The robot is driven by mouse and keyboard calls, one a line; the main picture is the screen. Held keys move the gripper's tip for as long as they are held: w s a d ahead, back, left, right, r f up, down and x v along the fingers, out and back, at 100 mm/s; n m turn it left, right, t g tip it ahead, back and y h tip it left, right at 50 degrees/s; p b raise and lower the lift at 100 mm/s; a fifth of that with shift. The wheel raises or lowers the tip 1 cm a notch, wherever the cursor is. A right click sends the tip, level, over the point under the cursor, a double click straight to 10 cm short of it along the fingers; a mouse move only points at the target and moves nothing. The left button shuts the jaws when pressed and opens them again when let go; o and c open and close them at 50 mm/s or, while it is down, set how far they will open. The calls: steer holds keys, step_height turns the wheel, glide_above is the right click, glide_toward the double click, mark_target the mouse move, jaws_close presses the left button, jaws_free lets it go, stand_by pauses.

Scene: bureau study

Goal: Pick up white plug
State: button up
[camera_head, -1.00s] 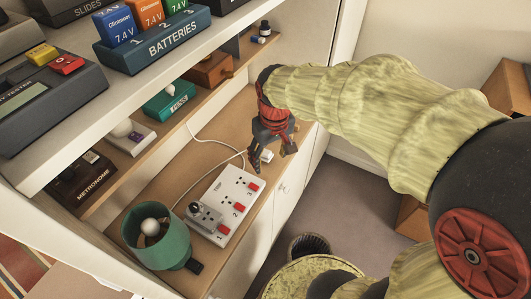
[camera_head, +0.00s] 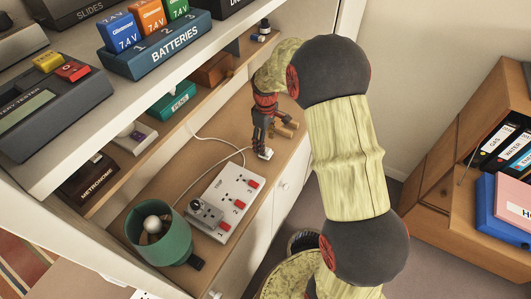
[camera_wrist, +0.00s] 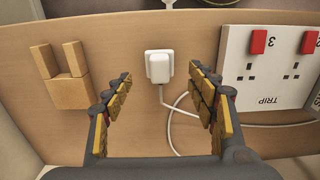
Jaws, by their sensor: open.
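The white plug (camera_wrist: 158,67) lies on the wooden shelf in the wrist view, with its white cable trailing from it toward the lower right. In the head view the plug (camera_head: 265,153) is small, close below my gripper. My gripper (camera_wrist: 162,85) is open, its two fingers with yellow pads on either side of the plug's line and nothing between them. The plug appears just beyond the fingertips, centred between them and apart from both. In the head view my gripper (camera_head: 262,145) points down over the shelf, and its fingertips partly blend with the plug.
A white power strip (camera_head: 232,198) with red switches lies beside the plug; in the wrist view the strip (camera_wrist: 268,75) is to the right. Wooden blocks (camera_wrist: 64,76) stand to the left there. An upper shelf (camera_head: 95,115) overhangs the left.

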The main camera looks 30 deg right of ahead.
steer(key=shift+f+b, duration=0.45)
steer(key=shift+f, duration=2.35)
steer(key=c, duration=0.3)
steer(key=c, duration=1)
steer(key=shift+r, duration=0.15)
